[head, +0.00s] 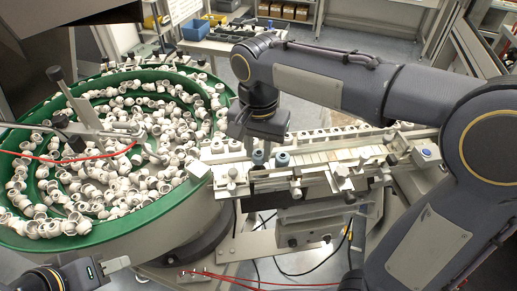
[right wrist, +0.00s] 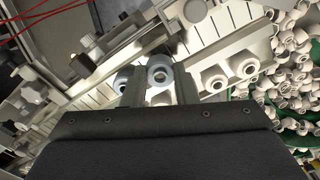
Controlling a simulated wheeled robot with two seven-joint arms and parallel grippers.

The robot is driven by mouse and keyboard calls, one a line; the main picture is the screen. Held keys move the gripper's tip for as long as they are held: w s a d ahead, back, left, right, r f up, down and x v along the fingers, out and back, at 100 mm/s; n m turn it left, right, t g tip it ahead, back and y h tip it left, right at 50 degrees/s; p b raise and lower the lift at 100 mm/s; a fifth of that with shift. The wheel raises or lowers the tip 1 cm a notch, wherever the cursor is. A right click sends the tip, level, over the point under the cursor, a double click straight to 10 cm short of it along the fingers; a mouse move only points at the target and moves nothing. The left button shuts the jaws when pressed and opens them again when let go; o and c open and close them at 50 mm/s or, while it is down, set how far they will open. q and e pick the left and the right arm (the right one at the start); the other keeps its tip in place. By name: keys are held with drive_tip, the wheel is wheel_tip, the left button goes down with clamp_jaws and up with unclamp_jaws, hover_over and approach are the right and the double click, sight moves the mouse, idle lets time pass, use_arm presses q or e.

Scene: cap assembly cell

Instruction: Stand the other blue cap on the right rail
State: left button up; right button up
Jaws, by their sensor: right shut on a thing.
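One blue cap (head: 258,157) is between the fingers of my right gripper (head: 257,146), low over the left part of the rail assembly (head: 315,155). In the right wrist view, this cap (right wrist: 160,75) shows between the fingertips (right wrist: 158,90), its round opening facing the camera. My right gripper is shut on it. A second blue cap (head: 282,159) stands on the rail assembly just to the right; it also shows in the right wrist view (right wrist: 123,80), left of the fingers and partly hidden. My left gripper (head: 116,264) is at the lower left, away from the caps; its jaw gap is unclear.
A green-rimmed bowl (head: 150,212) full of white fittings (head: 130,188) fills the left. White fittings line the back rail (head: 318,133). Metal clamps (head: 340,172) stick up along the front of the rails, to the right of the caps.

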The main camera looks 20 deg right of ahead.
sight(258, 153)
drive_tip(key=shift+f, duration=0.4)
drive_tip(key=shift+f, duration=0.3)
drive_tip(key=o, duration=0.7)
drive_tip(key=shift+r, duration=0.2)
wheel_tip(258, 153, up, 12)
drive_tip(key=shift+r, duration=0.15)
